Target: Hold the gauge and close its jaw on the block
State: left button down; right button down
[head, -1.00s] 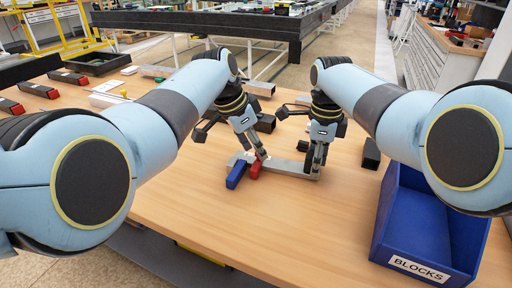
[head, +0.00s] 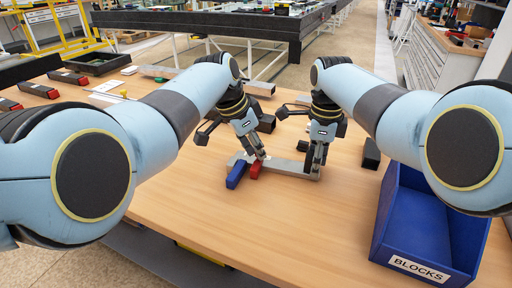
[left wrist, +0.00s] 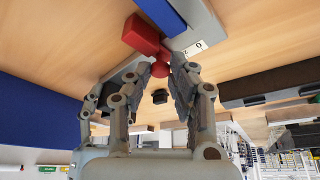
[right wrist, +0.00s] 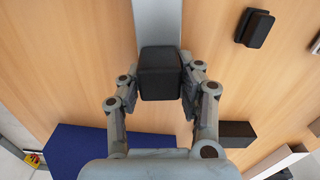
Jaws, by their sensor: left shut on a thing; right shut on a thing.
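The gauge has a long grey beam (head: 288,166) lying flat on the table, with a red sliding jaw (head: 256,168) near its left end. The jaw also shows in the left wrist view (left wrist: 140,34). A blue block (head: 236,175) lies beside the red jaw, with at most a narrow gap; I cannot tell whether they touch. My left gripper (head: 262,157) is shut on the small red knob (left wrist: 160,69) of the sliding jaw. My right gripper (head: 317,170) is shut on the gauge's black grip (right wrist: 161,73) at the beam's right end.
A blue bin labelled BLOCKS (head: 420,225) stands at the right front. A black block (head: 371,153) lies near it, and more dark pieces (head: 267,123) lie behind my grippers. Several red-and-black items (head: 38,91) are at the far left. The table's front middle is clear.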

pick_arm(q)
jog(key=shift+w+a+f, duration=0.1)
jog(key=shift+w+a, duration=0.15)
jog(key=shift+a, duration=0.6)
jog(key=shift+w+a, duration=0.25)
jog(key=shift+a, duration=0.55)
jog(key=c, duration=1.2)
grip_release()
jog(key=shift+d, duration=0.1)
jog(key=shift+r, duration=0.2)
jog(key=v, duration=1.1)
jog(key=shift+s+r, duration=0.1)
jog(key=shift+r, duration=0.25)
